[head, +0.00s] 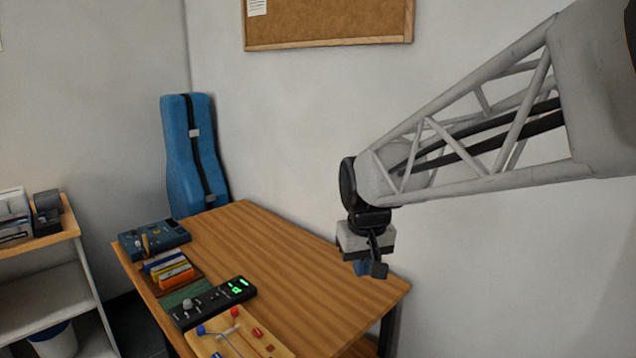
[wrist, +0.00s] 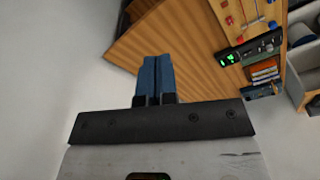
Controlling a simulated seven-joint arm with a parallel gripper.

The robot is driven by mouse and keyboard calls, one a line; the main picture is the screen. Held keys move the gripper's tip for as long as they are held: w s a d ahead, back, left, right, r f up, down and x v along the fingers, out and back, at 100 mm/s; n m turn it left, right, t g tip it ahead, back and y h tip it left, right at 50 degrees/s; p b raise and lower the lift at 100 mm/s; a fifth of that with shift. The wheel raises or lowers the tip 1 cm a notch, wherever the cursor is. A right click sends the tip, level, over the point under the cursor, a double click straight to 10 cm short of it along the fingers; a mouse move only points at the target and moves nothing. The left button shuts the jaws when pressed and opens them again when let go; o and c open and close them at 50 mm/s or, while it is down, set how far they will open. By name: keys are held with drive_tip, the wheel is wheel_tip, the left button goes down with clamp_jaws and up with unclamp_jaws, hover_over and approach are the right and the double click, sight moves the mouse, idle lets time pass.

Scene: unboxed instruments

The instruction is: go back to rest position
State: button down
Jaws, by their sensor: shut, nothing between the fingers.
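My gripper (head: 362,268) hangs from the arm above the right end of the wooden table in the head view, pointing down. In the wrist view its two blue fingers (wrist: 155,76) lie side by side, pressed together with nothing between them. The wooden table (head: 290,265) spreads below and to the left of the gripper. The gripper appears apart from the tabletop and touches none of the objects on it.
Along the table's left and front side lie a blue device (head: 154,240), several coloured blocks (head: 170,270), a black box with green lights (head: 213,303) and a wooden board with coloured knobs (head: 240,335). A blue case (head: 192,155) leans in the corner. The table's middle is clear.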

drive_tip(key=s+d+f+m, duration=0.1)
drive_tip(key=s+d, duration=0.4)
drive_tip(key=s, duration=0.6)
drive_tip(key=s+d+f+m, duration=0.2)
drive_tip(key=s+d, duration=0.3)
drive_tip(key=s, duration=0.6)
drive_tip(key=shift+f+t, duration=0.25)
drive_tip(key=shift+t, duration=0.15)
drive_tip(key=shift+w+d, duration=0.1)
idle(0.6)
